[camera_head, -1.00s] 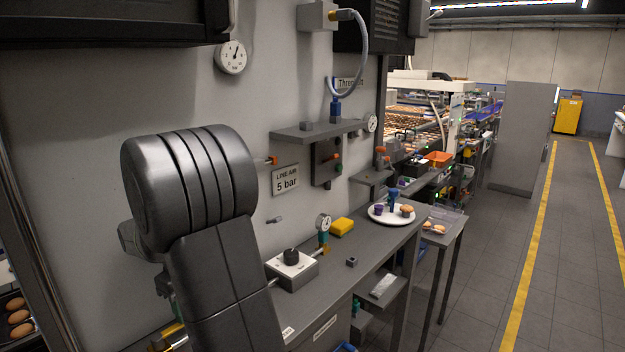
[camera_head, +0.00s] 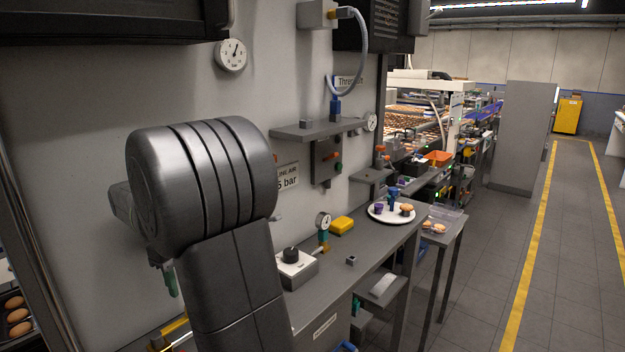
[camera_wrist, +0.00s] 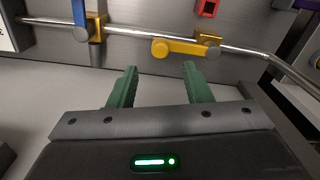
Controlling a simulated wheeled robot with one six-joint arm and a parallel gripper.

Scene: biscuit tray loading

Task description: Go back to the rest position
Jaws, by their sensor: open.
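My gripper (camera_wrist: 160,88) shows in the wrist view with its two green fingers wide apart and nothing between them. Beyond the fingers are a metal pipe (camera_wrist: 130,34) with a yellow valve handle (camera_wrist: 175,47) and a blue lever (camera_wrist: 79,12), apart from the fingertips. In the head view my arm stands large at the left, and a green fingertip (camera_head: 172,282) shows just past its left side. The rest of the gripper is hidden behind the arm there.
A narrow grey bench (camera_head: 375,246) carries a white box with a black knob (camera_head: 296,266), a gauge (camera_head: 323,222), a yellow block (camera_head: 342,225) and a white plate (camera_head: 378,216). A grey wall (camera_head: 100,85) stands close behind my arm. The floor (camera_head: 490,260) at the right is clear.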

